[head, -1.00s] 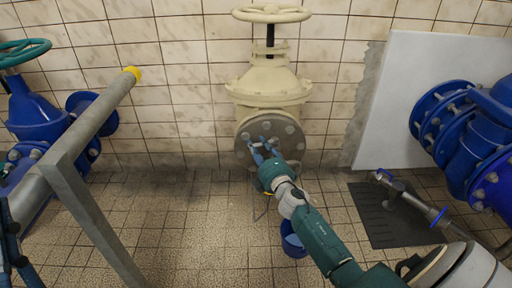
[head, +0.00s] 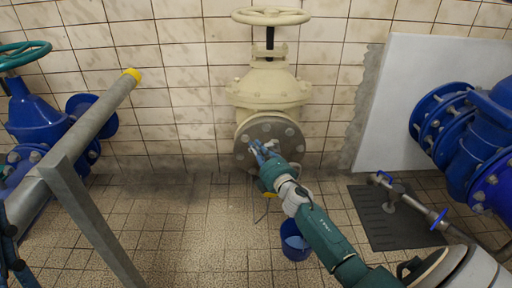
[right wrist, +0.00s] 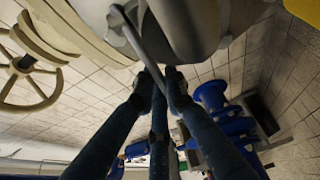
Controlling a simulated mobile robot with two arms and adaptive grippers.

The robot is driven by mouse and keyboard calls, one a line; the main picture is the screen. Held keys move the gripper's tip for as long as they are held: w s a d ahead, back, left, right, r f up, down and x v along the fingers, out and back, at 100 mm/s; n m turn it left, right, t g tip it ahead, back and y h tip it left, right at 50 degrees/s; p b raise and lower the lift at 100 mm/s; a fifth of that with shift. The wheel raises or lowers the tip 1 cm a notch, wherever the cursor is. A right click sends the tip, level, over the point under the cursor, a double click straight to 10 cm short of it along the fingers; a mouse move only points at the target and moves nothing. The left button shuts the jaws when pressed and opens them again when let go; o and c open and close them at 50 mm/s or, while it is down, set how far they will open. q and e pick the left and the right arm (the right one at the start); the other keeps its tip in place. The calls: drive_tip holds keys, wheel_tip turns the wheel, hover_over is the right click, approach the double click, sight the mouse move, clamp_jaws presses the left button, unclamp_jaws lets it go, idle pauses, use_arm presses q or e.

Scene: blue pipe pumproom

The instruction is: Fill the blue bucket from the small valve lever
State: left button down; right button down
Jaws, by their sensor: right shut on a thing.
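My right gripper (head: 264,153) is in front of the round bolted flange (head: 268,140) of the cream valve. In the right wrist view its fingers (right wrist: 160,82) are shut around the end of the small grey lever (right wrist: 144,45). The lever slants up to the left toward a grey fitting. In the head view my gripper hides the lever. The blue bucket (head: 296,250) stands upright on the floor below and right of the flange, partly behind my right arm. Its inside shows a lighter blue surface; I cannot tell if that is water.
A grey pipe with a yellow end (head: 110,95) and a blue valve (head: 40,110) are at left. Large blue flanged pipework (head: 470,135) is at right. A dark mat (head: 400,228) with a metal pipe lies right of the bucket. The floor left of centre is clear.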

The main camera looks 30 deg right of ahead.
drive_tip(key=shift+s+n+y, duration=0.3)
drive_tip(key=shift+y, duration=0.4)
drive_tip(key=c, duration=1.8)
unclamp_jaws()
drive_tip(key=shift+o, duration=0.2)
drive_tip(key=shift+s, duration=0.1)
drive_tip(key=s+a, duration=0.1)
drive_tip(key=s, duration=1)
drive_tip(key=shift+s, duration=0.4)
